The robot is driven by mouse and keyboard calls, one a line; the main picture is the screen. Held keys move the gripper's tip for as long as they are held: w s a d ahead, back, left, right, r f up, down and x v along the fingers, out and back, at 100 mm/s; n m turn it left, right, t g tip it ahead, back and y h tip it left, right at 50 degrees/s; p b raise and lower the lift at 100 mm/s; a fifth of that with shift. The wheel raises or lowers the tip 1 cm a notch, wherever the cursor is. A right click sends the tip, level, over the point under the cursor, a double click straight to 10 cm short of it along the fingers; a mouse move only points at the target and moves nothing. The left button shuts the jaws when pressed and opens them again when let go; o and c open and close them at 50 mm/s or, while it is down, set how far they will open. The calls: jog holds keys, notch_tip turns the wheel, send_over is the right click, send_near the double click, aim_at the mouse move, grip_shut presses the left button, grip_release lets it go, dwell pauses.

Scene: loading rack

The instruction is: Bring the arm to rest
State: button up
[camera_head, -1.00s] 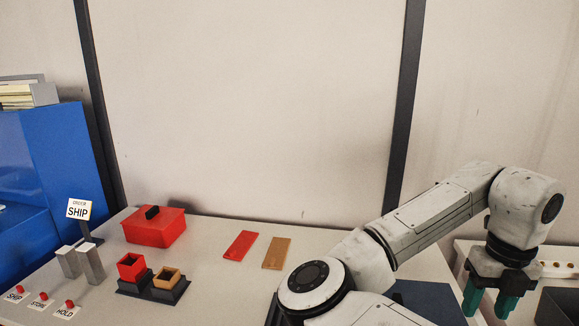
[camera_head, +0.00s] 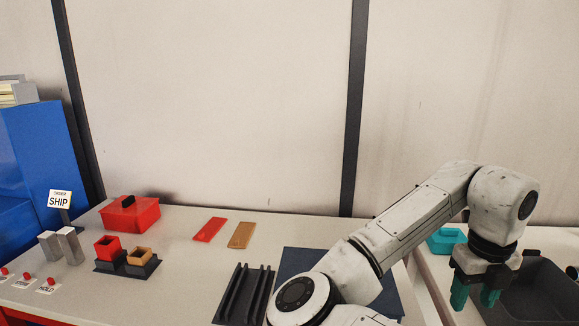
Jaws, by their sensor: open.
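My gripper (camera_head: 474,296) hangs at the right with its green fingers pointing down. It is open, with a gap between the fingers and nothing held in it. It is over the near-left part of a dark grey bin (camera_head: 545,290) on the right-hand surface. My arm reaches from the bottom middle up and to the right, bent down at the wrist. It hides part of a dark blue mat (camera_head: 300,262).
The table (camera_head: 190,275) holds a red lidded box (camera_head: 130,214), red (camera_head: 209,229) and tan (camera_head: 241,235) plates, small red and tan open boxes, metal blocks, a SHIP sign (camera_head: 60,199) and a black slotted rack (camera_head: 244,293). A teal container (camera_head: 446,240) stands behind my gripper.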

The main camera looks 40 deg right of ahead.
jog(key=w+d+f+n+h, duration=0.15)
jog(key=d+n+h, duration=0.3)
jog(key=n, duration=0.65)
jog(key=w+a+f+n+t+h, duration=0.1)
jog(key=w+a+f+n, duration=0.3)
jog(key=n, duration=0.5)
jog(key=w+a+f+n+t, duration=0.1)
jog(key=w+a+f+n, duration=0.1)
jog(key=a+f+n, duration=0.5)
jog(key=s+a+f+n+y, duration=0.3)
jog(key=a+f+n, duration=0.4)
jog(key=a, duration=0.3)
jog(key=s+a+f+n+y, duration=0.3)
jog(key=s+a+f+n, duration=0.2)
jog(key=a+f+n, duration=0.3)
jog(key=shift+a+n+g, duration=0.4)
jog(key=shift+a+n, duration=0.45)
jog(key=shift+n, duration=0.15)
jog(key=shift+s, duration=0.1)
